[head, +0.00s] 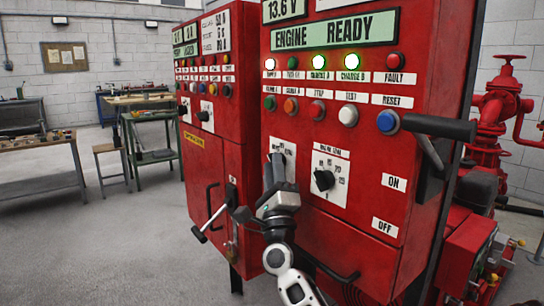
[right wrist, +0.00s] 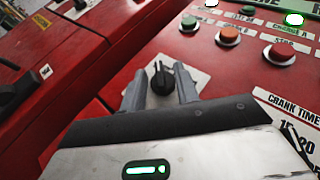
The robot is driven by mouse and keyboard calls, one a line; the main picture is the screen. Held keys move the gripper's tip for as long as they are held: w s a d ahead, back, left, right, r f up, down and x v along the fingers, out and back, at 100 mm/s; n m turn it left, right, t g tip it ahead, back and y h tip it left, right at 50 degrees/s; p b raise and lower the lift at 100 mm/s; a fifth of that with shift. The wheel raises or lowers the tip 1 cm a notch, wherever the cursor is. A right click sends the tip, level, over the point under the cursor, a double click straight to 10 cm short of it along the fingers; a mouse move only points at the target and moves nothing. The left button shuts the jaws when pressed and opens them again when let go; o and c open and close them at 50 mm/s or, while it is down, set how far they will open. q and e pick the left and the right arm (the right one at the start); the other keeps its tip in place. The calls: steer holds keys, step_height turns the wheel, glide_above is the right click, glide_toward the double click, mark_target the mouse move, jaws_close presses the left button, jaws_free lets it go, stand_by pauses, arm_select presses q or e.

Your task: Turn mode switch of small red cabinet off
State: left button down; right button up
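The nearer red cabinet (head: 375,185) stands at the right of the head view, with a white switch plate (head: 289,150) left of its black crank-time knob (head: 324,180). My right gripper (head: 276,165) is in front of that plate and hides its knob in the head view. In the right wrist view the black mode knob (right wrist: 162,78) sits on its white plate, between the fingers of my open right gripper (right wrist: 160,88). Gaps show beside the knob; I cannot tell whether a finger touches it. The knob's markings are hidden. My left gripper is not in view.
A second red cabinet (head: 215,145) stands to the left with its own knob (head: 203,116). A black lever handle (head: 438,127) juts out at the nearer cabinet's right. Coloured buttons (head: 318,109) sit above the knobs. The floor (head: 110,240) at left is free.

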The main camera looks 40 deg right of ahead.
steer(key=shift+x, duration=1)
steer(key=shift+w+d+r, duration=0.15)
steer(key=shift+w+r, duration=0.05)
jaws_close()
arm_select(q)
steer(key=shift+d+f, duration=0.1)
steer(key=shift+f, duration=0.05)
